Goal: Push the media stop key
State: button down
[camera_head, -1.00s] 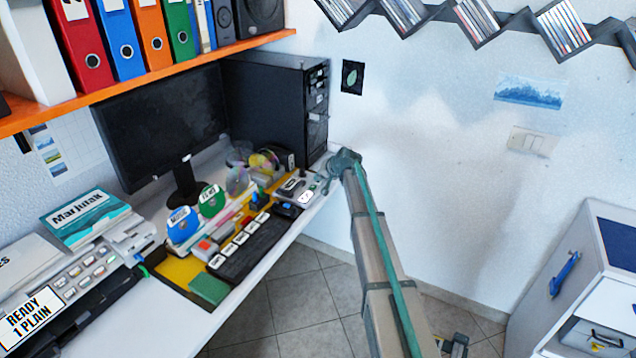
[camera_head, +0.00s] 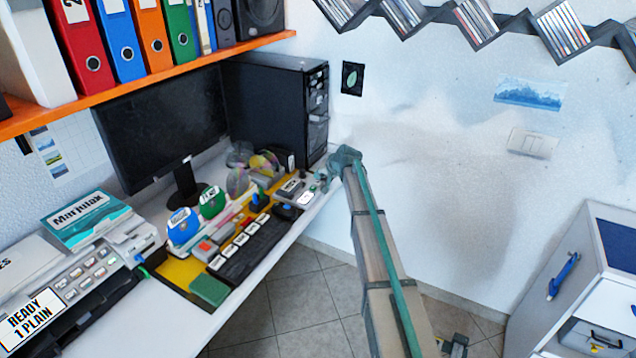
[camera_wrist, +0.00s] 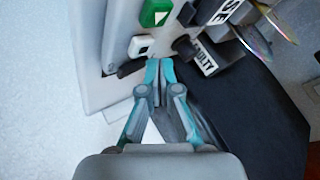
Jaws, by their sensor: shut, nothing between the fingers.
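My gripper (camera_wrist: 160,70) is shut and empty in the wrist view, its fingertips together. A pale key panel (camera_wrist: 118,40) lies just beyond and left of the tips. It carries a green key with a white triangle (camera_wrist: 156,12) and, below that, a white key with a dark surround (camera_wrist: 141,46). The white key is close to the fingertips, up and to the left. I cannot read a stop mark on it, and contact cannot be told. In the head view my gripper (camera_head: 322,178) is small, at the far right end of the desk.
Black pieces labelled "FAULTY" (camera_wrist: 203,60) and "SE" stand right of the tips. Discs (camera_head: 240,180) and a black keyboard (camera_head: 240,248) crowd the desk. A computer tower (camera_head: 275,110) stands behind. The wall is close on the right; the floor before the desk is clear.

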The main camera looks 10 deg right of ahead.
aim_at(319, 183)
dwell(0.3)
jog(key=shift+r+p, duration=0.95)
jog(key=shift+r, duration=1.6)
